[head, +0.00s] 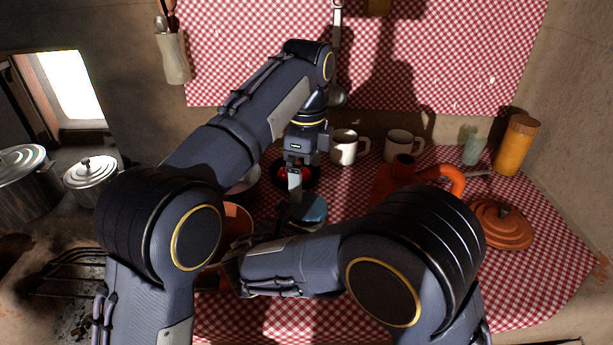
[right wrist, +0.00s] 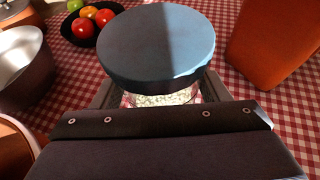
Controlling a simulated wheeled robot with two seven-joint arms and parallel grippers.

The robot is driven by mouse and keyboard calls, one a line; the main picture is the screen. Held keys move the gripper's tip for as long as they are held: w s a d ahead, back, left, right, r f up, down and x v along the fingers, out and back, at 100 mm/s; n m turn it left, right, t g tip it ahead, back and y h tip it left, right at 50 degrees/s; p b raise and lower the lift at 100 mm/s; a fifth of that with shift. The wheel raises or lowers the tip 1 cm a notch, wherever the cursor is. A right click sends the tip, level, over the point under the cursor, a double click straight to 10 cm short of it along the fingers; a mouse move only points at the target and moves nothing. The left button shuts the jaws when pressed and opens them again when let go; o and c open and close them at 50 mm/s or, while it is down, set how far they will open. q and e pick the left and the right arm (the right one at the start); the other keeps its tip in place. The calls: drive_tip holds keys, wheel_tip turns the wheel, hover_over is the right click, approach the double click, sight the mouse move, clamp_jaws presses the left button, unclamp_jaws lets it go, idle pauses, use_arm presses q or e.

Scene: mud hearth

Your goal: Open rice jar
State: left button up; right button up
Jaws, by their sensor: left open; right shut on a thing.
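The rice jar (right wrist: 160,98) is clear glass with pale grains inside and a round blue lid (right wrist: 156,45) on top. In the head view the blue lid (head: 312,208) shows near the middle of the counter, and the jar body is mostly hidden. My right gripper (right wrist: 158,92) is shut on the jar, with one finger on each side below the lid. My left gripper (head: 295,190) is open and points down, close above the lid in the head view. A small gap or contact there cannot be told.
A dark bowl of fruit (right wrist: 75,30) sits behind the jar. An orange watering-can-like vessel (head: 395,180) stands to the right. Two white mugs (head: 344,150) (head: 398,148) stand at the back.

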sight(307, 205)
use_arm(q)
drive_tip(key=m, duration=0.5)
drive_tip(key=shift+m, duration=0.3)
drive_tip(key=m, duration=0.2)
drive_tip(key=shift+m, duration=0.3)
drive_tip(key=m, duration=0.5)
drive_tip(key=shift+m, duration=0.4)
drive_tip(key=shift+f, duration=3.95)
